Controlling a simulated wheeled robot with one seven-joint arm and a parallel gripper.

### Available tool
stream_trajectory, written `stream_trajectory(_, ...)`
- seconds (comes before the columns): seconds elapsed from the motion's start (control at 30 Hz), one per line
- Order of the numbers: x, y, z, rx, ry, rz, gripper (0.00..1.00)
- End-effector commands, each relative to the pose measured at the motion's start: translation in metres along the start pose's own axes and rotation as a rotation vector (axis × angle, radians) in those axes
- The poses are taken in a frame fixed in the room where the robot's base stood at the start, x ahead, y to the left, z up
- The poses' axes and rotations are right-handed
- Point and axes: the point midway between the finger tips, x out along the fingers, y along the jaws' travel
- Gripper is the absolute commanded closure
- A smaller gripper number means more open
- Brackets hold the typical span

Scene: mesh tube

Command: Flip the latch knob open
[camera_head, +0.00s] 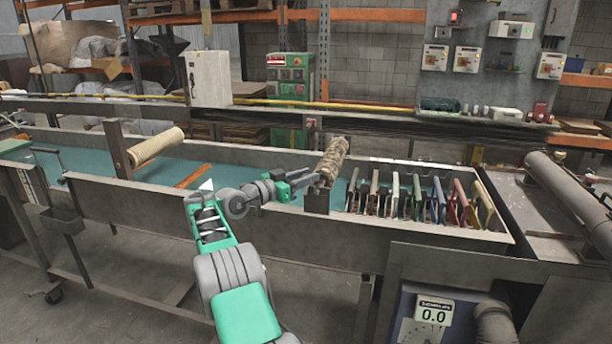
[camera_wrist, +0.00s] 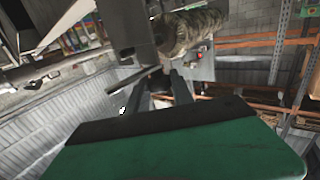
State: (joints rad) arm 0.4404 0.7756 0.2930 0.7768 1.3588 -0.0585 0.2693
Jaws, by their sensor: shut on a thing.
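A mottled mesh tube (camera_head: 331,160) is tilted above a dark metal post (camera_head: 317,203) on the trough's near side. My gripper (camera_head: 310,180) reaches from the left to the post top, just below the tube. In the wrist view my gripper's dark fingers (camera_wrist: 170,82) point toward the post, with the tube (camera_wrist: 190,30) beyond them. They are shut on a small part at the post, which seems to be the latch knob. The knob is mostly hidden between the fingers, so I cannot tell the latch's position. A thin rod (camera_wrist: 137,79) shows beside the fingertips.
A second, plain beige roller (camera_head: 155,146) leans on another post at the left. Several coloured upright plates (camera_head: 425,198) stand in the trough to the right. The trough's near wall (camera_head: 420,233) runs below my gripper. The teal trough floor at left is mostly clear.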

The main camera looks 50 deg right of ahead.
Motion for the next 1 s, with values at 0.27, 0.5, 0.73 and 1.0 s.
stream_trajectory(0.27,0.001,0.0004,0.0003,-0.001,0.0,0.04,1.0)
stream_trajectory(0.5,0.0014,0.0008,0.0005,-0.001,0.001,0.043,1.0)
stream_trajectory(0.73,0.0014,0.0006,0.0005,-0.002,0.001,0.043,0.65)
stream_trajectory(1.0,-0.0009,-0.0008,0.0002,-0.001,0.001,0.039,0.5)
